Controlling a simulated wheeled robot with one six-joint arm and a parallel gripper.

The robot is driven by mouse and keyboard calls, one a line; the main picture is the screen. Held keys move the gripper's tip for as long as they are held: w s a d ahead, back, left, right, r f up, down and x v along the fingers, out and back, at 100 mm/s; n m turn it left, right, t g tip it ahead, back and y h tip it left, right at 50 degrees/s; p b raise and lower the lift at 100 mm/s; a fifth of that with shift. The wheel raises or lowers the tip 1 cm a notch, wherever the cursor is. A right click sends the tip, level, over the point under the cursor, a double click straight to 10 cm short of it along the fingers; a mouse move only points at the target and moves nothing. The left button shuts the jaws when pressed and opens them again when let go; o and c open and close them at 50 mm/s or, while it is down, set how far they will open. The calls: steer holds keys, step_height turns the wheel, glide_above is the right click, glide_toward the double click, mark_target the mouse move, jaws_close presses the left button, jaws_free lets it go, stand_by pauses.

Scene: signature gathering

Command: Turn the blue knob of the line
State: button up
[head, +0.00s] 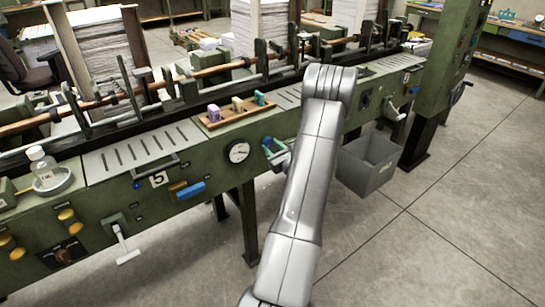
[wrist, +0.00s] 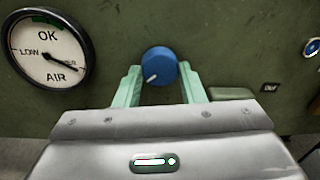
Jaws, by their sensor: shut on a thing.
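The blue knob (wrist: 158,62) sits on the green front panel of the machine line. It has a white pointer mark directed to the lower left. My gripper (wrist: 162,82) has its pale green fingers on the left and right sides of the knob, shut on it. In the head view my gripper (head: 276,153) is at the panel front, and my arm and the fingers largely hide the knob there.
A round air gauge (wrist: 47,48) is left of the knob; its needle points right and slightly down. It also shows in the head view (head: 238,152). A grey bin (head: 367,165) stands below, right of my arm. A wooden tray (head: 238,116) with small blocks is above. Open floor lies at right.

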steer(key=b, duration=0.1)
steer(key=n+b, duration=0.1)
steer(key=shift+f+b, duration=0.25)
steer(key=shift+b, duration=0.1)
steer(key=shift+r+n+b, duration=0.1)
steer(key=shift+n+b, duration=0.35)
steer(key=shift+n, duration=0.05)
steer(key=shift+r, duration=0.15)
steer(key=o, duration=1)
steer(key=shift+d, duration=0.1)
steer(key=b+v, duration=0.1)
steer(key=v, duration=1.2)
steer(key=shift+s+d, duration=0.2)
steer(key=shift+s, duration=0.15)
